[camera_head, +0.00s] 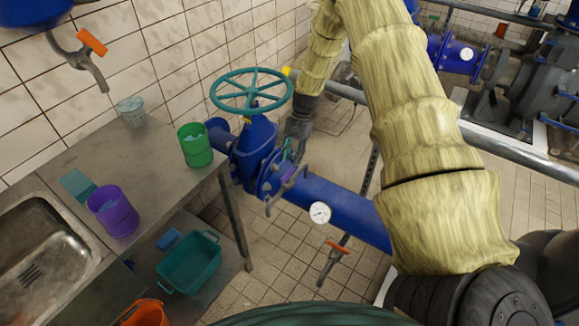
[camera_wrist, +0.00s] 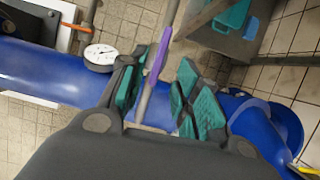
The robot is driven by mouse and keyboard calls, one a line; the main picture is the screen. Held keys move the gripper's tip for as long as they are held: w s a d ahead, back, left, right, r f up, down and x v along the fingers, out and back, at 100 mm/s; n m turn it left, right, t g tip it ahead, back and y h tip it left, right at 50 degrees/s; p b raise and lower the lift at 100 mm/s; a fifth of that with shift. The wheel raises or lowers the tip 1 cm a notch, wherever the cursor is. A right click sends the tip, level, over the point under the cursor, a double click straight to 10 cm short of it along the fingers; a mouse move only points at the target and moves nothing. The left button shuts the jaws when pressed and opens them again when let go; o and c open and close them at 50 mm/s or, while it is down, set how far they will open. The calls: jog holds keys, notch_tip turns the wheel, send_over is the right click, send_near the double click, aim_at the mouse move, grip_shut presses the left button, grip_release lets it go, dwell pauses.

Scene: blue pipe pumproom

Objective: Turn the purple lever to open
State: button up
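The purple lever is a thin metal bar with a purple grip (camera_wrist: 158,57). In the wrist view it runs between the two teal-padded fingers of my gripper (camera_wrist: 163,95), nearer the left finger. The fingers stand apart, with a gap between the bar and the right finger. In the head view the purple grip (camera_head: 291,178) is small, beside the blue pipe, with my gripper (camera_head: 287,155) at it and partly hiding it. Whether the left finger touches the bar, I cannot tell.
A blue pipe (camera_head: 342,210) with a white gauge (camera_head: 320,212) runs beside the lever. A teal handwheel (camera_head: 251,90) stands above. An orange-handled lever (camera_head: 337,247) is below. The metal counter (camera_head: 160,170) holds a green cup (camera_head: 195,146) and a purple cup (camera_head: 113,211).

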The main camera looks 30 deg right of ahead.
jog(key=v, duration=0.5)
jog(key=shift+d+r, duration=0.2)
jog(key=shift+r, duration=0.1)
